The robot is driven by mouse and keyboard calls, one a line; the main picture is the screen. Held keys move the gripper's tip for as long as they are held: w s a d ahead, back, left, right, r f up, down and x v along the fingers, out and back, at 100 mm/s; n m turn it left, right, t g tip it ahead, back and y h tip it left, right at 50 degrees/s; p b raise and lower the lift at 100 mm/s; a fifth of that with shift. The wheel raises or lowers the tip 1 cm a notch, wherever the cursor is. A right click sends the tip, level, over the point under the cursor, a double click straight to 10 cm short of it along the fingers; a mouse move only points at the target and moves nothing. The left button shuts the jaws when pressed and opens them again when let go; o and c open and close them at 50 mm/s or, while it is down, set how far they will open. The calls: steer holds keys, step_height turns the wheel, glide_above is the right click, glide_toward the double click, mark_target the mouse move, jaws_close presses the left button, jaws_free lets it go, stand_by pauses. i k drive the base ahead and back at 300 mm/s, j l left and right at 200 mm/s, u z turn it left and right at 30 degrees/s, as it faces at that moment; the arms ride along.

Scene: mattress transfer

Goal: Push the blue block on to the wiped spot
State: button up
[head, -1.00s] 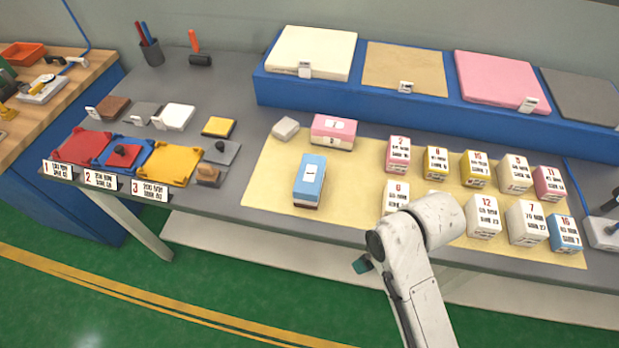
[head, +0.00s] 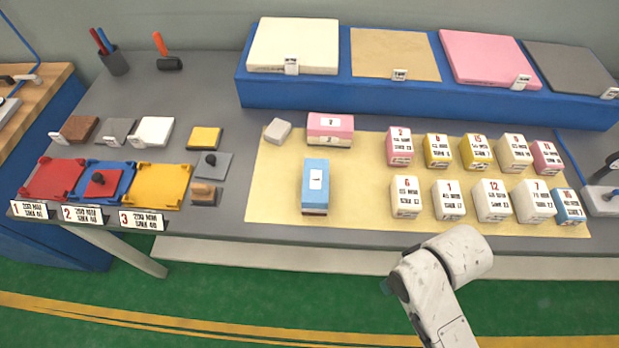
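The blue block (head: 316,183) lies on the left part of the pale yellow mat (head: 270,208), with a darker brown layer under its front edge. A pink and cream block (head: 330,129) lies just behind it, and a small light grey block (head: 277,131) is to that one's left. I cannot make out a wiped spot on the mat. My arm's white link shows at the lower right, in front of the table edge. My gripper is not clearly in view.
Several numbered small blocks (head: 492,200) stand in two rows on the mat's right. A blue riser (head: 420,104) with sheets runs along the back. Red, blue and yellow trays (head: 160,186) sit at left. The mat around the blue block's left is clear.

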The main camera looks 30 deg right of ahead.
mark_target(315, 195)
steer(key=k+l+u, duration=0.1)
steer(key=l+u, duration=0.25)
steer(key=k+l+u, duration=0.15)
steer(key=u, duration=0.2)
steer(key=l, duration=0.1)
